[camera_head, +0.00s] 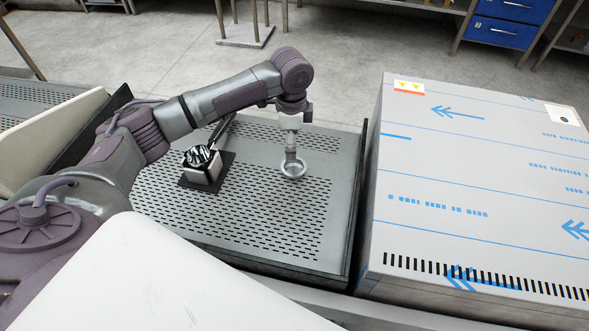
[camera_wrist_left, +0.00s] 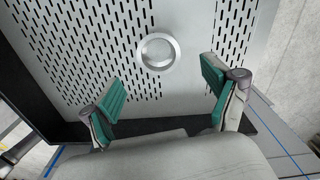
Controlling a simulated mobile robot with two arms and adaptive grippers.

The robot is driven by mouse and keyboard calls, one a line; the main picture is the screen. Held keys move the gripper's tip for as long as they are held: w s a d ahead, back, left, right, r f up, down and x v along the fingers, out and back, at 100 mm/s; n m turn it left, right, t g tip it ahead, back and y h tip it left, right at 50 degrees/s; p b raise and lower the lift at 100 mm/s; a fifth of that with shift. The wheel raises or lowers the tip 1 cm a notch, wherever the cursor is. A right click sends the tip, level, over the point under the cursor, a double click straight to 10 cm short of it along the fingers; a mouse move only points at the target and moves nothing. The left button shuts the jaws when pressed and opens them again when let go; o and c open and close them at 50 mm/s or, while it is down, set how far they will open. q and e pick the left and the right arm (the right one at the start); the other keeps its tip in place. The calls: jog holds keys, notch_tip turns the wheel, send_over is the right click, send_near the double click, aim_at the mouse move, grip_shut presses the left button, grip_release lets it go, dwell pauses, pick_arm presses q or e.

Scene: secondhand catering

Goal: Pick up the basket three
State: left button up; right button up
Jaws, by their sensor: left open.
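The basket also shows in the left wrist view (camera_wrist_left: 158,51), beyond and between my fingertips. My left gripper (camera_head: 291,146) points down above it. In the left wrist view my left gripper (camera_wrist_left: 160,70) has its two green-padded fingers wide apart with nothing between them. No number can be read on the ring. My right gripper is in neither view.
A small white block with a dark, shiny top (camera_head: 203,163) stands on a dark square plate to the left. A large wrapped carton (camera_head: 480,190) stands close on the right, beside the tray's raised edge. Blue drawers (camera_head: 500,32) are at the back.

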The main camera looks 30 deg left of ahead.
aim_at(292, 169)
pick_arm(q)
notch_tip(292, 169, down, 3)
jog(key=shift+f, duration=0.1)
notch_tip(292, 169, down, 5)
jog(key=shift+s+d+f, duration=0.1)
jog(key=shift+s, duration=0.05)
jog(key=c, duration=0.7)
